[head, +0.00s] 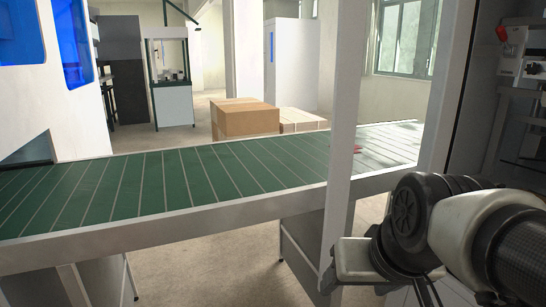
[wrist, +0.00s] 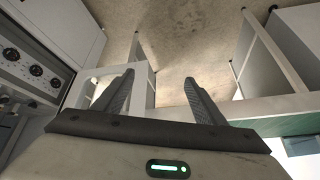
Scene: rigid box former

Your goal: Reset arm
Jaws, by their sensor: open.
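My arm (head: 450,225) shows at the lower right of the head view, bent beside the pale upright post. My gripper (wrist: 160,85) fills the lower middle of the wrist view. Its two dark ridged fingers are spread wide apart with nothing between them. Beyond the fingers are bare floor and pale frame parts. In the head view the fingers cannot be made out clearly.
A green conveyor (head: 160,185) with a metal side rail crosses the head view. A pale post (head: 341,150) stands close to my arm. Cardboard boxes (head: 247,121) stand behind the conveyor. A control panel with dials (wrist: 30,65) is at left in the wrist view.

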